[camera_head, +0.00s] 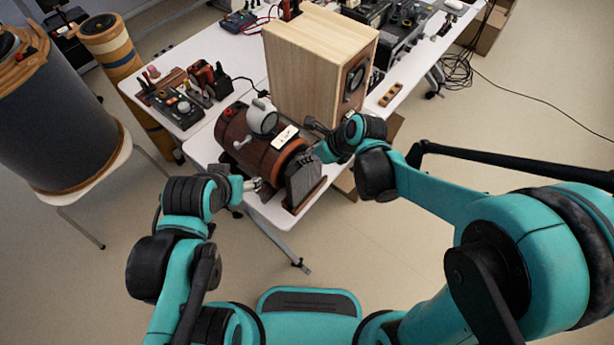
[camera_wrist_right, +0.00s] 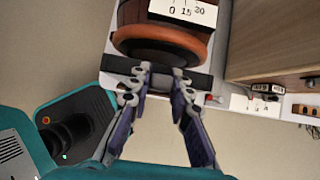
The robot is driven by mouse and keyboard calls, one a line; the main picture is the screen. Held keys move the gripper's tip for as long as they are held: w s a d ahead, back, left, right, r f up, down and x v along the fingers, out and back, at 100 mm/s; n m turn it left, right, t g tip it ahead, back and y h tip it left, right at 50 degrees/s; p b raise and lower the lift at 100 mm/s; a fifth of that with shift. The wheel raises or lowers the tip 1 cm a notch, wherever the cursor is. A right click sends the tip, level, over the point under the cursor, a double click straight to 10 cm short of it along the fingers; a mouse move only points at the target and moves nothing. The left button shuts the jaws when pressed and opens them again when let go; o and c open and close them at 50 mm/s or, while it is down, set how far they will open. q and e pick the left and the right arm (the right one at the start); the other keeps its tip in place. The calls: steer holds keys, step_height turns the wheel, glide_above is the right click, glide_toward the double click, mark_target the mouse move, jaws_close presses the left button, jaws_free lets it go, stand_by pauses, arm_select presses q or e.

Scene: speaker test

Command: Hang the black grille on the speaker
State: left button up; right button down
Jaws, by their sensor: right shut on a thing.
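The black grille (camera_head: 302,182) stands upright in a small brown wooden holder (camera_head: 316,194) at the table's near corner. It shows edge-on as a dark bar in the right wrist view (camera_wrist_right: 198,80). My right gripper (camera_head: 314,156) is at its upper edge and shut on it; the fingers show in the right wrist view (camera_wrist_right: 162,78). The speaker (camera_head: 308,70) is a pale wooden box farther back, with a round driver on its right face. My left gripper (camera_head: 254,184) is left of the grille, small and partly hidden; its opening is unclear.
A brown barrel-shaped device (camera_head: 246,142) with a white gauge sits just behind the grille, close to both grippers. Tools lie on the white table (camera_head: 228,62). A large dark drum (camera_head: 62,120) stands at left. Open floor lies in front of the table.

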steer(key=shift+r+p, duration=1.85)
steer(key=shift+r, duration=0.6)
steer(key=shift+d+f, duration=0.1)
